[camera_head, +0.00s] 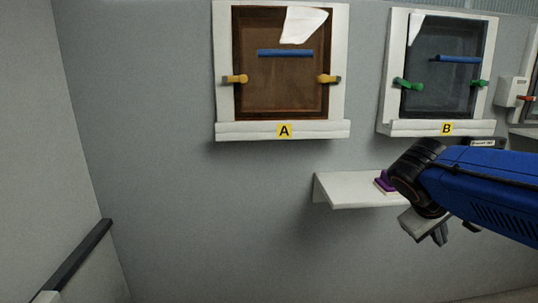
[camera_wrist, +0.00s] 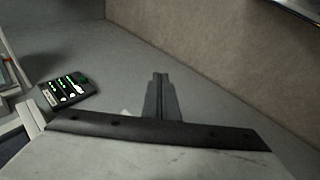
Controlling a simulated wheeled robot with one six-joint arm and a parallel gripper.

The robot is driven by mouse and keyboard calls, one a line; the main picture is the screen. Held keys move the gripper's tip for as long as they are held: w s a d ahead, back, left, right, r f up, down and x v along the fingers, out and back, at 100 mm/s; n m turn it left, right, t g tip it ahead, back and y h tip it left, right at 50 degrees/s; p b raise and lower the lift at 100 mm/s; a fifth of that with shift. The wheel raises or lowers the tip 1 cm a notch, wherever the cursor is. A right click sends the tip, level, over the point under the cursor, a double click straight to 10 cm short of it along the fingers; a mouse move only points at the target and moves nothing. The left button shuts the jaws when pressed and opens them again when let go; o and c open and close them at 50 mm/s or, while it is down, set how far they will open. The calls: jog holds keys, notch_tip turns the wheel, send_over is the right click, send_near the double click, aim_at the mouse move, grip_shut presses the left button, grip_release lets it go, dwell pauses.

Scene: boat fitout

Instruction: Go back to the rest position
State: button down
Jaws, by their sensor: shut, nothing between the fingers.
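My gripper (camera_head: 440,236) hangs at the end of my blue arm, at the right of the head view, in front of and just below the right part of a small white shelf. In the wrist view its two dark fingers (camera_wrist: 159,78) lie together with no gap and nothing between them. The fingers point at a plain grey surface and appear clear of other things.
Two white-framed panels hang on the grey wall: panel A (camera_head: 281,90) with yellow latches, panel B (camera_head: 445,85) with green ones. The white shelf (camera_head: 345,188) holds a purple object (camera_head: 384,181). A black device (camera_wrist: 68,89) with green marks shows in the wrist view.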

jog(key=s+a+f+m+t+y, duration=0.1)
jog(key=s+a+f+m+y, duration=0.1)
jog(key=s+a+f+y, duration=0.4)
jog(key=s+a+f, duration=0.3)
jog(key=s, duration=0.1)
jog(key=shift+s+f+m, duration=0.25)
jog(key=shift+s+m, duration=0.1)
jog(key=shift+m, duration=0.05)
jog(key=c, duration=2.4)
grip_release()
jog(key=shift+s+a+f, duration=0.2)
jog(key=shift+a, duration=0.05)
jog(key=o, duration=0.8)
jog(key=shift+a+f+y, duration=0.1)
jog(key=shift+a+y, duration=0.1)
jog(key=shift+y, duration=0.1)
jog(key=w+a+r+m+t+y, duration=0.1)
jog(key=w+a+r+m+y, duration=0.15)
jog(key=w+r+m, duration=0.65)
jog(key=m+t+y, duration=0.2)
jog(key=m+t, duration=1)
jog(key=m, duration=0.3)
send_near(421, 88)
jog(key=x, duration=1)
jog(key=shift+w+a, duration=0.1)
jog(key=shift+w, duration=0.25)
